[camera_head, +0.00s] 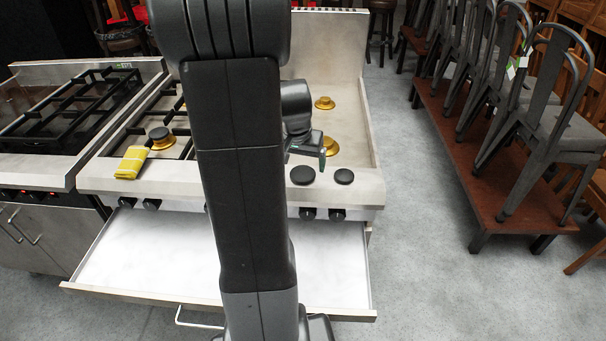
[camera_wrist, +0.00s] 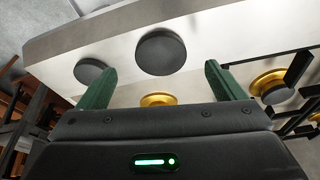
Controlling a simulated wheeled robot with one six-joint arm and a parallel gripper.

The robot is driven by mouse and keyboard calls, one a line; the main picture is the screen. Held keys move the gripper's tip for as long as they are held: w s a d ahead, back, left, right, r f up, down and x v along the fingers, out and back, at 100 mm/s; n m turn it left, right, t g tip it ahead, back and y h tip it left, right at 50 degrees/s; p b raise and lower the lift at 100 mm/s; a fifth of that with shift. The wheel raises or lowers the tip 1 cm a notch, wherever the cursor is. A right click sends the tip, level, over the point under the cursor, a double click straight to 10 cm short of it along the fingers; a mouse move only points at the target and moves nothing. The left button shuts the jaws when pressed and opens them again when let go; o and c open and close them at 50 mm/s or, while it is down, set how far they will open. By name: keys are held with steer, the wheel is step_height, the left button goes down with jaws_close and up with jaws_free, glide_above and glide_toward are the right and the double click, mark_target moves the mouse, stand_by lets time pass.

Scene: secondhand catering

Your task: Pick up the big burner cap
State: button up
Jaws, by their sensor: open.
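The big burner cap (camera_head: 302,175) is a flat black disc lying on the bare front ledge of the steel stove. In the wrist view the big burner cap (camera_wrist: 161,52) lies ahead of and between my fingertips. The small burner cap (camera_head: 344,176) lies just right of it in the head view; the small burner cap (camera_wrist: 90,71) is left of it in the wrist view. My gripper (camera_head: 307,155) is open and empty, with green fingers, just behind the big cap. My gripper (camera_wrist: 160,80) touches neither cap as far as I can see.
Brass burners (camera_head: 325,103) and black grates stand on the stove top (camera_head: 352,130). A yellow cloth (camera_head: 132,162) lies at the left of the ledge. An open white drawer (camera_head: 150,255) juts out below. Chairs stand on a brown platform (camera_head: 470,180) at right.

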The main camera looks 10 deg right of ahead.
mark_target(302, 173)
steer(key=shift+p+x, duration=0.3)
steer(key=shift+x, duration=2)
steer(key=shift+w, duration=0.2)
steer(key=shift+r, duration=0.1)
steer(key=c, duration=1.3)
